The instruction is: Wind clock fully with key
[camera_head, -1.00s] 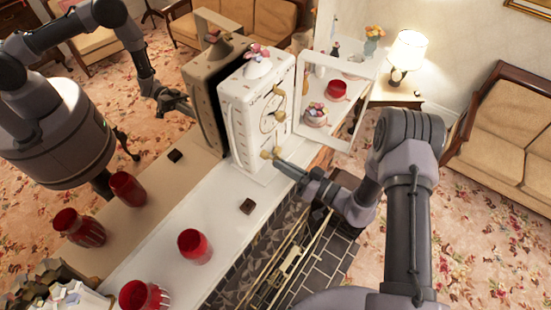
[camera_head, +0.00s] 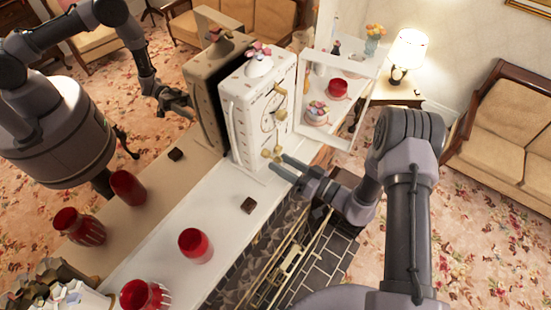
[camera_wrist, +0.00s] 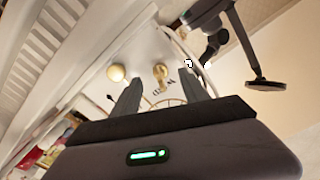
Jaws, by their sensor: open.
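The white clock (camera_head: 245,125) stands upright on the mantel, its round dial (camera_head: 268,122) facing right and its framed glass door (camera_head: 372,100) swung open. Gold fittings stick out of its front: one above the dial (camera_head: 280,88), one at the dial (camera_head: 281,115) and one low down (camera_head: 267,154). I cannot tell which is the key. My gripper (camera_head: 284,166) is open beside the low gold fitting, its fingers apart and empty. In the wrist view, a round gold knob (camera_wrist: 116,73) and a key-like gold piece (camera_wrist: 161,72) lie beyond my open gripper (camera_wrist: 162,92).
Red glass jars (camera_head: 195,246) and a small dark block (camera_head: 248,205) stand on the white mantel (camera_head: 215,215). A mirror behind reflects them, the clock and my arm. A fireplace grate (camera_head: 290,262) lies below the mantel. A lamp (camera_head: 408,52) stands behind the door.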

